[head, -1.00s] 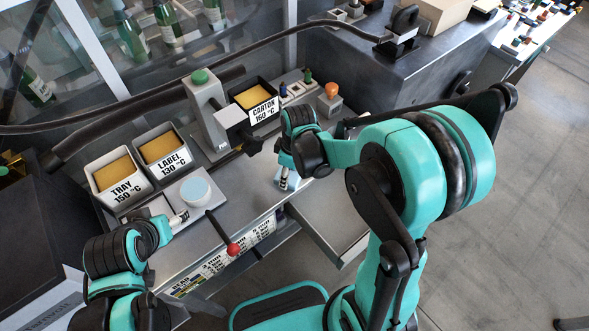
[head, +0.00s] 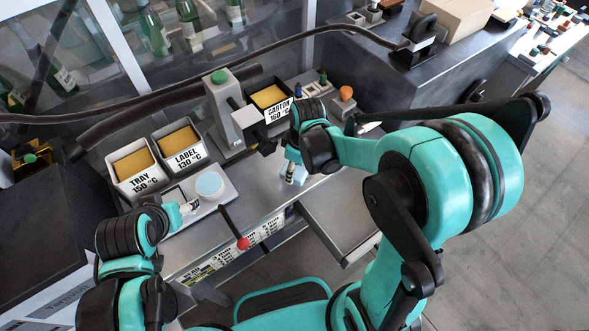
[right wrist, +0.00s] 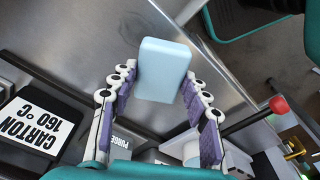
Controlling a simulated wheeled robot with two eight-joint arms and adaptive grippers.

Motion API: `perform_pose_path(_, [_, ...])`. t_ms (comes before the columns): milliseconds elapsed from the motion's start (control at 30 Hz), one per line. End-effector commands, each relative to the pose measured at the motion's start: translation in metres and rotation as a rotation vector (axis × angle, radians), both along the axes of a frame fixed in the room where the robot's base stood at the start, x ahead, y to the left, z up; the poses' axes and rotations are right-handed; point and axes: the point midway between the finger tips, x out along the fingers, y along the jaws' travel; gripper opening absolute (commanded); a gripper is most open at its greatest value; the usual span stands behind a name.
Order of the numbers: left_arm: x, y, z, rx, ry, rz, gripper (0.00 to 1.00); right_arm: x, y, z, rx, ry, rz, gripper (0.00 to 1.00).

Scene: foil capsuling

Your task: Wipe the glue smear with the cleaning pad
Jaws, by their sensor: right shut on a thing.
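The light blue cleaning pad (right wrist: 163,70) is between the fingers of my right gripper (right wrist: 158,92), which is shut on it. In the head view the pad (head: 296,173) is low over the metal table, below my right gripper (head: 293,165); I cannot tell whether it touches the surface. A faint dark mark (right wrist: 95,28) on the metal in the right wrist view may be the glue smear, to the left of the pad. My left gripper (head: 188,207) is beside the round pale blue-topped piece (head: 209,185); its fingers are too small to read.
Bins marked tray (head: 134,166), label (head: 181,147) and carton (head: 270,98) line the back of the table. A green-knobbed press (head: 222,105) stands between them. A red-knobbed lever (head: 243,243) sticks out in front.

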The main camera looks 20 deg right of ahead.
Motion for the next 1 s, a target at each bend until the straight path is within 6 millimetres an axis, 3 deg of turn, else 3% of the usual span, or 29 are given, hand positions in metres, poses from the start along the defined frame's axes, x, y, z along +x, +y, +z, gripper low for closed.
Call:
perform_pose_path(133, [0.0, 0.0, 0.014, 0.0, 0.0, 0.0, 0.67, 0.0, 0.0, 0.017, 0.0, 0.0, 0.0, 0.18])
perform_pose_path(500, [0.0, 0.0, 0.014, 0.0, 0.0, 0.0, 0.67, 0.0, 0.0, 0.019, 0.0, 0.0, 0.0, 0.18])
perform_pose_path(800, [0.0, 0.0, 0.035, 0.0, 0.0, 0.0, 0.67, 0.0, 0.0, 0.045, 0.0, 0.0, 0.0, 0.18])
perform_pose_path(1000, [0.0, 0.0, 0.036, 0.0, 0.0, 0.0, 0.67, 0.0, 0.0, 0.048, 0.0, 0.0, 0.0, 0.18])
